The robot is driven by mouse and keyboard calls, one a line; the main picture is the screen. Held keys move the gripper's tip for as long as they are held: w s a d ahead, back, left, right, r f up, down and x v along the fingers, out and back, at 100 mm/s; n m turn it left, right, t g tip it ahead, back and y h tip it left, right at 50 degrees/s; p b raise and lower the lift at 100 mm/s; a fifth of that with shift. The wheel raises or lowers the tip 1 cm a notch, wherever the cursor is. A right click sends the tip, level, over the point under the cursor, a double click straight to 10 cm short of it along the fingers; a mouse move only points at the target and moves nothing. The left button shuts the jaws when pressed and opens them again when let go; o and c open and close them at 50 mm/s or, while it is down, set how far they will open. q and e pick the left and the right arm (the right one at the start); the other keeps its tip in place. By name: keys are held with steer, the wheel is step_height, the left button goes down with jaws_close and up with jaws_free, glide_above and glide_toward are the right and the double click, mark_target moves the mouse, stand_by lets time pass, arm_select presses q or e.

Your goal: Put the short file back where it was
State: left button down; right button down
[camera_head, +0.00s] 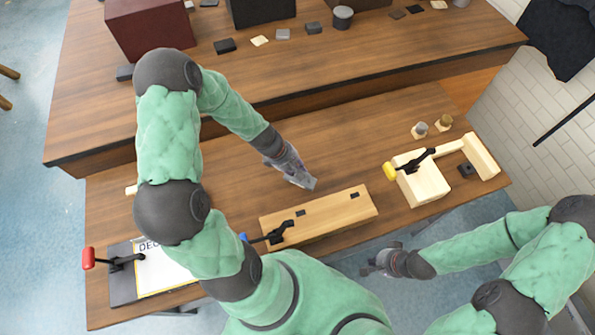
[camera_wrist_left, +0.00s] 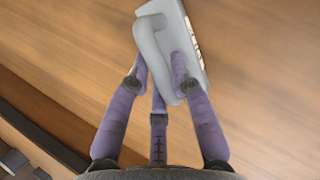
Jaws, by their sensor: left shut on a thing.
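My left gripper (camera_head: 288,166) is shut on a light grey tool (camera_head: 303,183) above the front bench, behind the long wooden block. In the left wrist view the tool (camera_wrist_left: 196,32) has a rounded loop handle and a flat plate with pale marks on one edge. The fingers (camera_wrist_left: 160,74) close around its handle. It appears to be the short file, but its working face is hidden. My right gripper (camera_head: 378,262) is empty, low in front of the bench edge; its opening is unclear.
A wooden block with a black clamp (camera_head: 320,217) lies at the front edge. A pale wooden fixture with a yellow-handled clamp (camera_head: 422,184) stands right, a red-handled clamp (camera_head: 112,261) left. Small parts line the rear shelf (camera_head: 340,62). The bench middle (camera_head: 345,150) is clear.

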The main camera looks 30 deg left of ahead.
arm_select(q)
steer(key=shift+f, duration=0.3)
steer(key=shift+r, duration=0.1)
steer(key=c, duration=1.5)
jaws_free()
steer(key=shift+f, duration=0.2)
steer(key=o, duration=0.4)
steer(key=shift+r, duration=0.1)
steer(key=shift+r, duration=0.15)
steer(key=p+v, duration=0.4)
steer(key=v, duration=0.8)
